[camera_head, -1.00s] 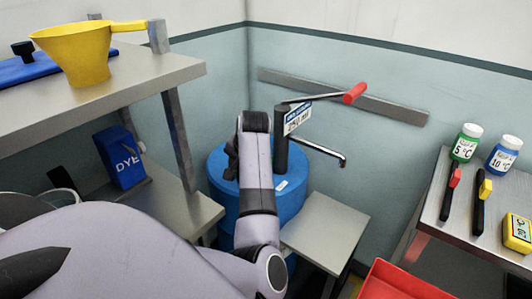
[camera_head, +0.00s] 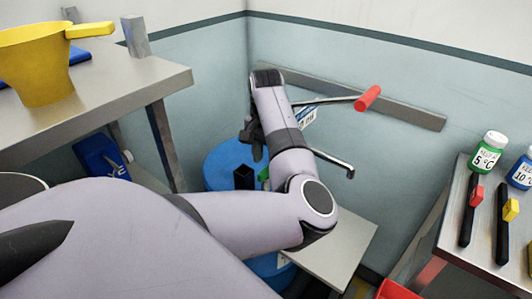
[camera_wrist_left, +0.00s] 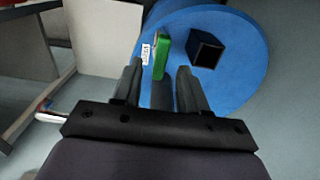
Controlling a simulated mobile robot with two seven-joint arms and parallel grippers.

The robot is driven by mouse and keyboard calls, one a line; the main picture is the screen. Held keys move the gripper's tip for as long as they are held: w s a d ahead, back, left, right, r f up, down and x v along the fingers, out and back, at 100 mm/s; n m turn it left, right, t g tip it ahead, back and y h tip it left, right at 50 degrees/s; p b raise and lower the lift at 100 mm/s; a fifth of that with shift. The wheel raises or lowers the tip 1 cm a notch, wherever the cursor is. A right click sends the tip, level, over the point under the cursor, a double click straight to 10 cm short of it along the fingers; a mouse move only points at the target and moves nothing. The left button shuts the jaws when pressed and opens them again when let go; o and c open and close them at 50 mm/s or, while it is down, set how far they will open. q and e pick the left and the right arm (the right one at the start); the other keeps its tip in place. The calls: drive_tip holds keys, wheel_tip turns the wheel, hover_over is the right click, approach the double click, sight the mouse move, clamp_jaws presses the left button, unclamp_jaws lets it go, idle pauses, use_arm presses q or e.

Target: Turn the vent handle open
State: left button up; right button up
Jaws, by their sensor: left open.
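A blue drum (camera_head: 222,165) stands in the back corner, partly behind my left arm. On its lid is an upright green piece (camera_wrist_left: 162,52), which looks like the vent handle; a sliver of it shows in the head view (camera_head: 263,174). A black square open tube (camera_wrist_left: 206,52) stands to its right in the wrist view. My left gripper (camera_wrist_left: 159,72) is open and empty above the lid. The green piece appears between its fingertips in the wrist view; I cannot tell whether they touch. In the head view the gripper's dark fingers (camera_head: 254,140) hang over the drum.
A pump lever with a red grip (camera_head: 367,98) and a metal spout (camera_head: 346,166) reach out right of my arm. A grey side table (camera_head: 330,245) stands in front. A shelf with a yellow jug (camera_head: 38,65) is left; a bench with bottles (camera_head: 489,152) is right.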

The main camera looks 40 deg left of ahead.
sight(266, 169)
use_arm(q)
drive_tip(key=shift+f, duration=1.8)
drive_tip(key=shift+c, duration=0.3)
clamp_jaws()
